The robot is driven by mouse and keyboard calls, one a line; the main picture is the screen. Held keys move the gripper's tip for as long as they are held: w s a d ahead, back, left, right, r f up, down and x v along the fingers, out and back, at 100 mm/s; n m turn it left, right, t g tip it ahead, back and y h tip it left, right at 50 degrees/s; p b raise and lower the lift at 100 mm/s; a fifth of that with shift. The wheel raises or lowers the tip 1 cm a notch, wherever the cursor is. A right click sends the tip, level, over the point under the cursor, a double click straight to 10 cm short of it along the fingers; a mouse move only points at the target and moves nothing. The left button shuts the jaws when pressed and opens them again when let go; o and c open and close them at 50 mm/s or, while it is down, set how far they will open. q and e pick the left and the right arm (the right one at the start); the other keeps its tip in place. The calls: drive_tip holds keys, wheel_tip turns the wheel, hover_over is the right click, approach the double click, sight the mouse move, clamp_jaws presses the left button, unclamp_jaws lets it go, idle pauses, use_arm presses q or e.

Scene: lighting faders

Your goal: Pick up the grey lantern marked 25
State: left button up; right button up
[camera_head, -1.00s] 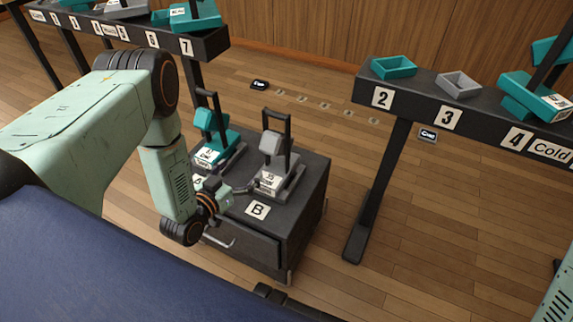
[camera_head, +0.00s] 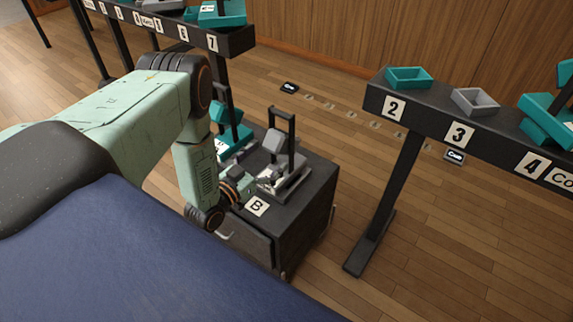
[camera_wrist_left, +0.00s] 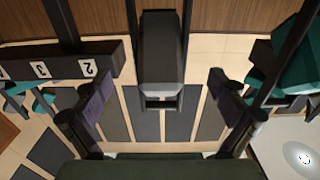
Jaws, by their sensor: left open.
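The grey lantern (camera_head: 274,143) stands upright on the dark cabinet's top, at the spot labelled B, with a dark upright handle frame. Its number is not readable now. My left gripper (camera_head: 261,180) is at the front of the lantern's base and partly covers it. In the left wrist view the open fingers (camera_wrist_left: 158,92) are on either side of the grey lantern (camera_wrist_left: 162,60), with visible gaps and nothing gripped. A teal lantern (camera_head: 233,133) stands to its left on the same cabinet, partly hidden by my left arm. My right gripper is out of view.
The cabinet (camera_head: 310,205) has a drawer handle at its front. A numbered dark shelf (camera_head: 430,122) with teal and grey trays stands at right; another numbered shelf (camera_head: 180,32) is at upper left. Wooden floor lies open between cabinet and right shelf.

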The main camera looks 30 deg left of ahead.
sight(282, 143)
use_arm(q)
drive_tip(key=shift+w+d+r+b, duration=0.1)
drive_tip(key=shift+w+b, duration=0.2)
drive_tip(key=shift+w, duration=0.6)
drive_tip(key=w, duration=0.1)
drive_tip(key=w+b, duration=0.1)
drive_tip(key=w, duration=0.1)
drive_tip(key=w+b, duration=0.1)
drive_tip(key=shift+w+f, duration=0.25)
drive_tip(key=shift+w+d+r, duration=0.15)
drive_tip(key=shift+w+d, duration=0.05)
drive_tip(key=shift+w, duration=0.25)
drive_tip(key=shift+c, duration=0.4)
drive_tip(key=c, duration=1.8)
drive_tip(key=shift+r, duration=0.1)
drive_tip(key=shift+c, duration=0.2)
